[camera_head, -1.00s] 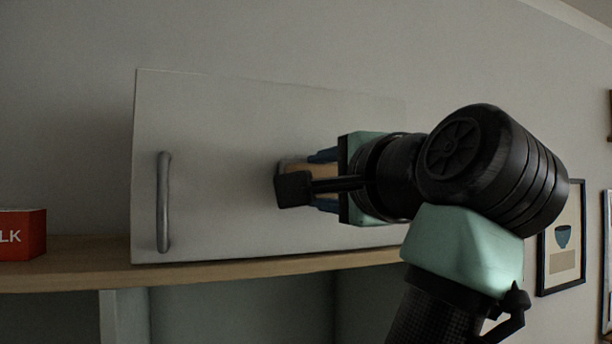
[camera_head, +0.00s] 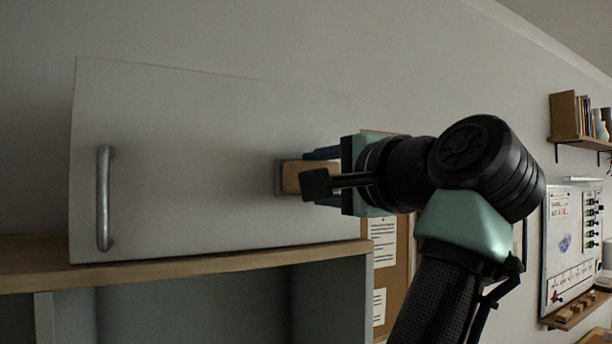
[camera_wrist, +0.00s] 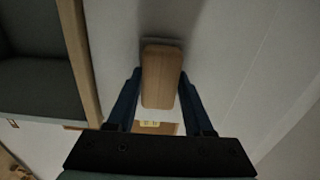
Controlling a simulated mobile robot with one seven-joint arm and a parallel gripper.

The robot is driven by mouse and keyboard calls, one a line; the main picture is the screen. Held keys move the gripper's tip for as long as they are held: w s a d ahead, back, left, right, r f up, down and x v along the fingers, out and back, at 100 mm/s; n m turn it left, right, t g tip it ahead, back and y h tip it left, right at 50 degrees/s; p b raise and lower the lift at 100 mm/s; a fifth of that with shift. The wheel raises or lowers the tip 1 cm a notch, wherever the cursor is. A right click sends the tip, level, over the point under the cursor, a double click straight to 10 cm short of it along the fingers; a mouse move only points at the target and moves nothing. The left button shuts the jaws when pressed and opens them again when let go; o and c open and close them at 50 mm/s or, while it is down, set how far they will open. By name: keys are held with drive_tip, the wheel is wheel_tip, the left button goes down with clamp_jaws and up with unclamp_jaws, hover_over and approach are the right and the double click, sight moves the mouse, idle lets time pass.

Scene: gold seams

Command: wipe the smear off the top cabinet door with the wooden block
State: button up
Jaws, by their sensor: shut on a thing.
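The top cabinet door (camera_head: 190,160) is a pale, closed panel with a metal handle (camera_head: 104,198) near its left edge. My gripper (camera_head: 312,178) is in front of the right part of the door, its blue fingers shut on the wooden block (camera_head: 291,177). The block also shows in the wrist view (camera_wrist: 160,78), between the two fingers. A thin grey layer (camera_head: 278,178) at the block's far end appears to be against the door face. I cannot make out a smear on the visible door. The area behind the block and gripper is hidden.
A wooden shelf board (camera_head: 200,268) runs under the door, with open greenish compartments below. A cork board (camera_head: 398,265) with papers hangs to the right behind my arm. A whiteboard (camera_head: 572,245) and a small wall shelf (camera_head: 580,139) are farther right.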

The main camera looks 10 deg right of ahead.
drive_tip(key=shift+w+d, duration=0.25)
drive_tip(key=shift+d, duration=0.4)
drive_tip(key=shift+w+d, duration=0.25)
drive_tip(key=shift+d, duration=0.4)
drive_tip(key=shift+s+a+f+b, duration=0.1)
drive_tip(key=shift+s+a+b, duration=0.25)
drive_tip(key=shift+a, duration=0.5)
drive_tip(key=shift+s+a+r+b, duration=0.15)
drive_tip(key=shift+a+b, duration=0.25)
drive_tip(key=shift+a, duration=0.4)
drive_tip(key=shift+s+a+f+b, duration=0.15)
drive_tip(key=shift+s+a+b, duration=0.2)
drive_tip(key=shift+a, duration=0.5)
drive_tip(key=shift+s+a+b, duration=0.35)
drive_tip(key=shift+s+a, duration=0.1)
drive_tip(key=shift+a, duration=0.95)
drive_tip(key=shift+s+a+b, duration=0.35)
drive_tip(key=shift+s+a, duration=0.15)
drive_tip(key=shift+a, duration=0.9)
drive_tip(key=shift+s+a+b, duration=0.35)
drive_tip(key=shift+s+a, duration=0.1)
drive_tip(key=shift+a, duration=0.95)
drive_tip(key=shift+d, duration=0.15)
drive_tip(key=shift+s+d+b, duration=0.2)
drive_tip(key=shift+s+b, duration=0.15)
drive_tip(key=shift+s, duration=0.3)
drive_tip(key=shift+b+v, duration=0.6)
drive_tip(key=shift+v, duration=1.65)
